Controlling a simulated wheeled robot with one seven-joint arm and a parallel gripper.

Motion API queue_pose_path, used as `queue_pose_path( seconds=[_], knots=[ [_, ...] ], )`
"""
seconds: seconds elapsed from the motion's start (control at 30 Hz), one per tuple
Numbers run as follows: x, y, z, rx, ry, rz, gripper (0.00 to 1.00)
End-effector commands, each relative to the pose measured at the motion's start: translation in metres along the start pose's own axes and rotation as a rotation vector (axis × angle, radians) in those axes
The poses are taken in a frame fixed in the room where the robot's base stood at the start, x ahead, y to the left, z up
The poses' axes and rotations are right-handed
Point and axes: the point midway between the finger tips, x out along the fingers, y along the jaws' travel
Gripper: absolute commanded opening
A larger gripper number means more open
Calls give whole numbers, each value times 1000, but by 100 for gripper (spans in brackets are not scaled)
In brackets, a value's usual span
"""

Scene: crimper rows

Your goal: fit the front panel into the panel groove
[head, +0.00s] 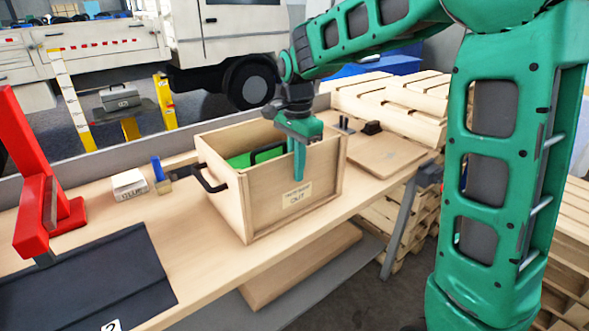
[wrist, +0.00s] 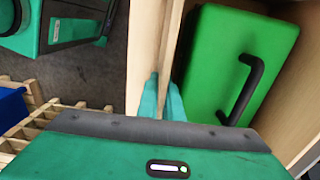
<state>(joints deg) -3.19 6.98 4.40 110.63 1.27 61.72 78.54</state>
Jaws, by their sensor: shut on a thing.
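The front panel (head: 318,170) is a pale wooden board with a label reading OUT, standing upright at the near side of the wooden box (head: 225,201). My gripper (head: 298,175) reaches down over its top edge, one teal finger showing on the outer face. In the wrist view my gripper (wrist: 162,102) has its fingers on both sides of the panel (wrist: 147,40), shut on it. The panel groove is hidden, so I cannot tell how deep the panel sits. Inside the box lies a green case (wrist: 225,60) with a black handle (wrist: 242,90).
The box stands on a wooden bench (head: 190,235). A black handle (head: 210,182) sticks out from its left side. A white carton (head: 129,184), a blue-handled tool (head: 158,172), a red stand (head: 45,205) and a dark mat (head: 90,280) are to the left. A flat board (head: 385,155) lies right.

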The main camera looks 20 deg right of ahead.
Motion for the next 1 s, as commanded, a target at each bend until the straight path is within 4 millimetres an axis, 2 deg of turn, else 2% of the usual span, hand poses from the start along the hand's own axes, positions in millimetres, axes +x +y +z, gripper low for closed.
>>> queue_pose_path(
  seconds=[0.2,0.23,0.3,0.67,0.83,1.0],
  knots=[
    [1,0,0,0,0,-1,0],
    [1,0,0,0,0,0,11],
    [1,0,0,-1,0,0,25],
    [-3,-1,1,-2,0,-2,25],
    [-24,-2,1,-2,1,-5,25],
    [-58,-1,1,-2,1,-5,25]
  ],
)
